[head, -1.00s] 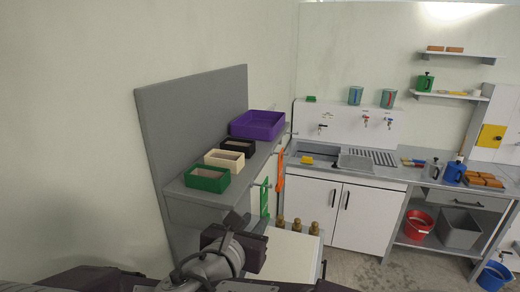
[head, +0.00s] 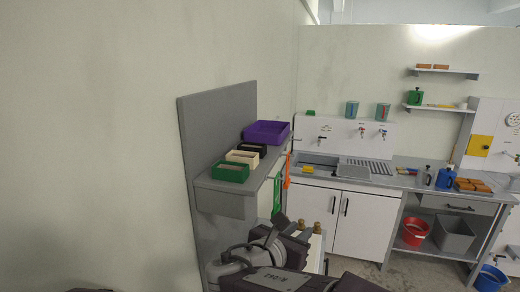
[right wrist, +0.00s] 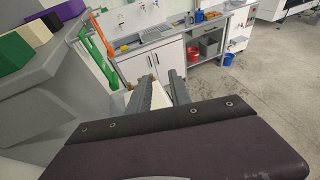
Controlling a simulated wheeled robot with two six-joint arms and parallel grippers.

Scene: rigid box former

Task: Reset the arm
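My right gripper (head: 283,226) shows at the bottom middle of the head view, in front of and below the grey wall shelf. In the right wrist view its two dark fingers (right wrist: 162,80) stand apart with a gap between them, and nothing is held there. The fingers point toward the white sink cabinet, which is well beyond them. The dark gripper body fills the lower part of that view. My left gripper is not in the head view.
The grey shelf (head: 224,190) holds green (head: 231,173), cream, black and purple (head: 267,132) bins. Green and orange (head: 287,170) tools hang at its side. The sink cabinet (head: 350,220) stands beyond. Open floor (right wrist: 255,100) lies to the right.

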